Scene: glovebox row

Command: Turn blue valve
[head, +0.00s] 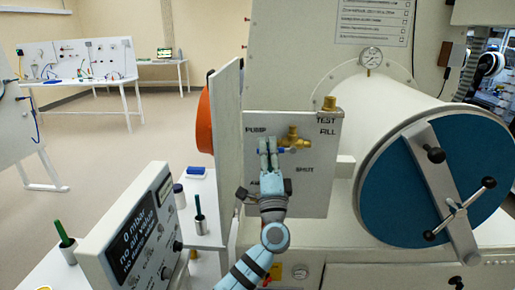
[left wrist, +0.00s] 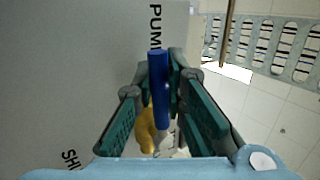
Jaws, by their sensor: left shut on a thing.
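The blue valve handle (left wrist: 158,100) stands between the fingers of my left gripper (left wrist: 160,76) in the left wrist view, with a yellow brass body (left wrist: 146,130) behind it. In the head view my left gripper (head: 268,147) is at the grey valve panel (head: 318,185), just left of the brass valve fitting (head: 293,137). A little blue (head: 283,150) shows beside its fingers. The gripper is shut on the blue handle. The panel carries the labels PUMP, TEST and FILL. Most of the handle is hidden in the head view. My right gripper is not in view.
A white upright plate (head: 227,140) with an orange part (head: 205,122) stands close left of the arm. A display box (head: 132,230) reading 0 mbar is at lower left. A large cylinder with a blue door (head: 440,180) and a crossbar handle sticks out at right.

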